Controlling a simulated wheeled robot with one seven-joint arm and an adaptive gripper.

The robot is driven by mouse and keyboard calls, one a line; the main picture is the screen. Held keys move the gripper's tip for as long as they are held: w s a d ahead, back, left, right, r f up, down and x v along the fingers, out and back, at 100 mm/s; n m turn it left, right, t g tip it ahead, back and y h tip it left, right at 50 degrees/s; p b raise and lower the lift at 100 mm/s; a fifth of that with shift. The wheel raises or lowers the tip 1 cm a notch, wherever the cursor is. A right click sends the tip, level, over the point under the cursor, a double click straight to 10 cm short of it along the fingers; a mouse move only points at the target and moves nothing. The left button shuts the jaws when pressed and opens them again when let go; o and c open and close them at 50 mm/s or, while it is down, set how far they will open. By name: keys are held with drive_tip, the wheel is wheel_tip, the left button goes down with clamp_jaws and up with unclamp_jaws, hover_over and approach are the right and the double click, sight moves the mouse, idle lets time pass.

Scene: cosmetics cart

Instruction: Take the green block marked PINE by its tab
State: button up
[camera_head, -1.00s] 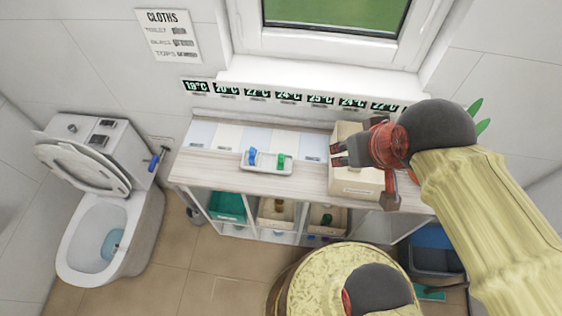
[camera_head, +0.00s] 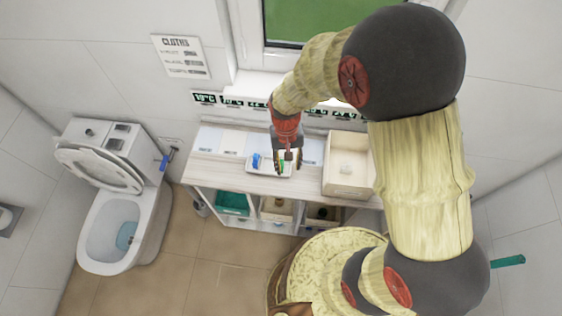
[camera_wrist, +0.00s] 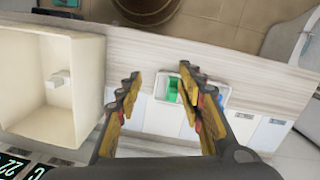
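The green block (camera_head: 281,167) stands in a small white tray (camera_head: 250,171) on the cart top, and my gripper partly hides it. In the wrist view the green block (camera_wrist: 173,91) shows between my fingers, nearer the right one. No marking on it can be read and its tab cannot be made out. My gripper (camera_head: 287,161) points down over the tray. In the wrist view my gripper (camera_wrist: 159,79) is open, with nothing held between the fingers. A blue block (camera_head: 257,161) stands in the tray, left of the green one.
A pale open box (camera_head: 345,190) stands right of the tray, with a small white item inside. The window sill and temperature labels (camera_head: 205,98) are behind the cart (camera_head: 215,175). A toilet (camera_head: 113,230) stands at the left. The cart top left of the tray is clear.

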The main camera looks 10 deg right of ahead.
drive_tip(key=m+t, duration=0.1)
drive_tip(key=m, duration=0.1)
hover_over(281, 161)
drive_tip(key=shift+s+d+f, duration=0.1)
drive_tip(key=shift+f, duration=4.3)
drive_tip(key=shift+c, duration=1.3)
clamp_jaws()
